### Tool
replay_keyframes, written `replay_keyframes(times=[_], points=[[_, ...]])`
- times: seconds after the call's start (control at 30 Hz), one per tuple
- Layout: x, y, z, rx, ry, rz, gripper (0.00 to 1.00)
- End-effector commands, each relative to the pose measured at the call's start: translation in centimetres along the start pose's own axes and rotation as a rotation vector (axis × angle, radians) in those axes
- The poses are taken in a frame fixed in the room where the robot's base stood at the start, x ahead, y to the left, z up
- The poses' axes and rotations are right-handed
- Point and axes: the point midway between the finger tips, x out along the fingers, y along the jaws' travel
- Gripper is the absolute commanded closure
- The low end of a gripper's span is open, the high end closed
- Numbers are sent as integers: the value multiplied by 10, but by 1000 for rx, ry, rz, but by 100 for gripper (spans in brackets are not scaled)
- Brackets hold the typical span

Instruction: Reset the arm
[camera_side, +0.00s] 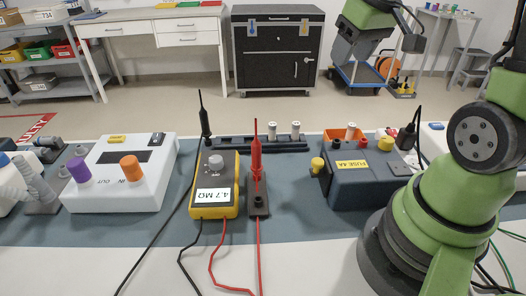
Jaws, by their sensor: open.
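My gripper (364,70) hangs at the top right, below a green wrist, high above the bench and in front of the far cart. Its jaws are open, with nothing seen between them. It is apart from everything on the bench. The yellow multimeter (229,172) reads 4.7 MΩ. A red probe (256,150) stands upright in a dark holder (258,204), and a black probe (203,115) stands behind the meter. The blue-grey fuse box (362,182) is labelled FUSE 4A, with one white fuse (350,131) upright at its back.
A white unit (122,176) with purple and orange ports stands at left. Cables run over the front edge. Bare mat (295,205) lies between probe holder and fuse box. A black cabinet (278,50) stands behind.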

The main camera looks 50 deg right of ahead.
Motion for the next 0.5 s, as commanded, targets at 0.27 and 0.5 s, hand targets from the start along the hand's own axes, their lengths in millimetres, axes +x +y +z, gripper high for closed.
replay_keyframes(times=[0.27,0.5], points=[[-74,-101,55,45,162,-156,48],[-96,-128,104,94,205,-291,48]])
